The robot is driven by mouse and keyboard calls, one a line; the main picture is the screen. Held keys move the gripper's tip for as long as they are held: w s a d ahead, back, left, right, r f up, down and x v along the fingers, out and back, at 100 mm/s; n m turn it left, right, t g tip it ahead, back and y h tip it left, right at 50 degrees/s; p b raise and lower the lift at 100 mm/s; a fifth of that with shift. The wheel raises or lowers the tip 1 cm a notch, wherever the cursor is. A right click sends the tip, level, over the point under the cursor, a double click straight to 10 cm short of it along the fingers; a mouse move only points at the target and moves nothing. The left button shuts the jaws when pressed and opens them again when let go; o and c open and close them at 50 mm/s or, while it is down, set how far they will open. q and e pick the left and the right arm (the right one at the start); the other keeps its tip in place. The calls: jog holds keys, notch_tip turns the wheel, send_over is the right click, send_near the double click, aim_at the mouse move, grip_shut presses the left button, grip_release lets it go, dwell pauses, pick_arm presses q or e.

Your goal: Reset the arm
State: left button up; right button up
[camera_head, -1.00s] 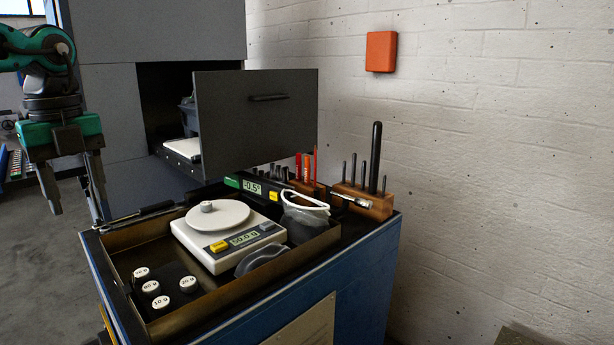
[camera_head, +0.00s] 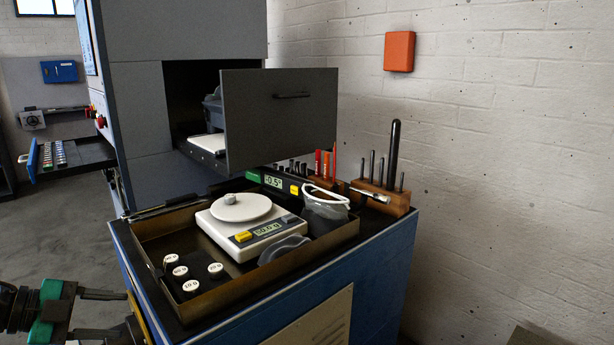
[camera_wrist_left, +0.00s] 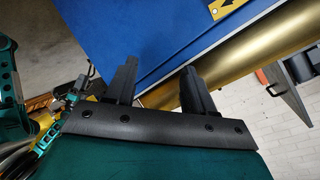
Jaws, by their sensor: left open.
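My left gripper (camera_head: 104,314) is at the lower left of the head view, left of the blue cart (camera_head: 378,275) and below its top. Its two dark fingers are spread and nothing is between them. In the left wrist view the fingers (camera_wrist_left: 158,82) stand apart in front of the blue cart side (camera_wrist_left: 135,30) and a brass-coloured bar (camera_wrist_left: 235,62). My right gripper does not show in the head view.
A wooden tool block (camera_head: 392,199) stands behind. The floor (camera_head: 62,225) at left is clear.

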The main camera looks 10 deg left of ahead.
pick_arm(q)
jog(key=s+d+f+n+t+y, duration=0.35)
jog(key=f+n, duration=0.25)
jog(key=f, duration=0.2)
jog(key=s+d+f+n+t+y, duration=0.25)
jog(key=d+f+n, duration=0.25)
jog(key=f, duration=0.3)
jog(key=s+d+f+n+g, duration=0.1)
jog(key=s+d+f+n, duration=0.2)
jog(key=d, duration=0.4)
jog(key=s+d+f+n+g+y, duration=0.1)
jog(key=s+d+f+n+g, duration=0.1)
jog(key=d, duration=0.6)
jog(key=shift+s+d+f+n+g, duration=0.2)
jog(key=shift+s+f+n+g, duration=0.1)
jog(key=shift+s+f+n, duration=0.1)
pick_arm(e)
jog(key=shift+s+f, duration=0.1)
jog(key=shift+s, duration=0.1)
pick_arm(q)
jog(key=shift+a, duration=0.1)
